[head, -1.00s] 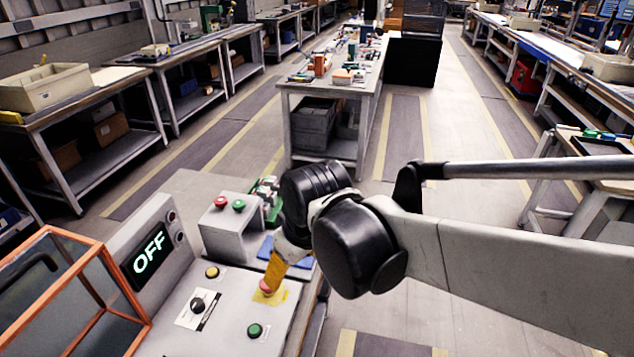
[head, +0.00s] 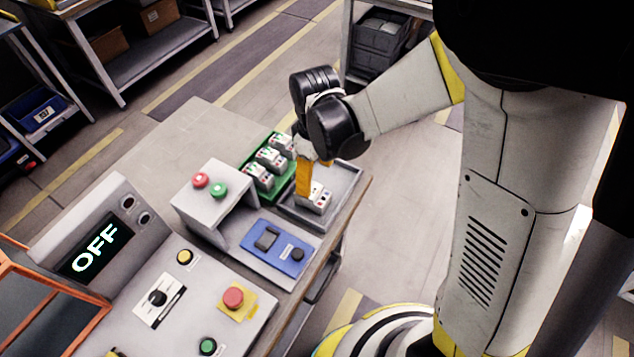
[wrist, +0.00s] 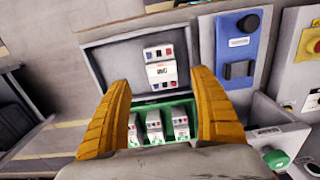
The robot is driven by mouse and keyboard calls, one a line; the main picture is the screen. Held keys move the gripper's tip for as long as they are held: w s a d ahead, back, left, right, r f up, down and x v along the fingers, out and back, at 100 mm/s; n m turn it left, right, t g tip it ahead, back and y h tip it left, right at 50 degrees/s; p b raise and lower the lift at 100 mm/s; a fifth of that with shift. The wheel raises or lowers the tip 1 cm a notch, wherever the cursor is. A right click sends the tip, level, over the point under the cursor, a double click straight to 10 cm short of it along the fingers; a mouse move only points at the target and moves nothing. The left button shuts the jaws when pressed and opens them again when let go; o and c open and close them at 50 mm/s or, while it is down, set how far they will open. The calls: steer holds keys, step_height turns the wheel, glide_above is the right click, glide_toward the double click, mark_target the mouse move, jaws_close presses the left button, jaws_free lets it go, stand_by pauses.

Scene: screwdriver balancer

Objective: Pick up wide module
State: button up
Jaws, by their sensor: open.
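The wide module (head: 319,198) is a white block with coloured terminals, sitting in a shallow grey tray (head: 345,187) at the right edge of the bench. In the wrist view the wide module (wrist: 160,68) lies beyond the fingertips, in line with the gap between them. My gripper (head: 303,192) has orange fingers and hangs above the tray, close to the module and partly covering it in the head view. In the wrist view my gripper (wrist: 161,80) is open with nothing between its fingers. Whether a finger touches the module cannot be told.
A green tray (head: 247,164) with several smaller modules (head: 271,158) stands beside the grey tray. A blue panel (head: 277,247) with a switch and knob lies in front. A grey button box (head: 215,200) stands left. A red button (head: 233,297) and an OFF display (head: 96,249) are nearer.

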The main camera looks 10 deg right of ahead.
mark_target(313, 190)
step_height(313, 190, down, 3)
steer(key=shift+a+r+b, duration=0.1)
steer(key=shift+b, duration=0.2)
steer(key=shift+w+a+f+b, duration=0.15)
steer(key=shift+f+b, duration=0.55)
steer(key=shift+f, duration=0.7)
steer(key=shift+s+a+f+b, duration=0.1)
steer(key=shift+f+b, duration=0.55)
steer(key=shift+f, duration=0.7)
steer(key=shift+r, duration=0.1)
steer(key=c, duration=1.4)
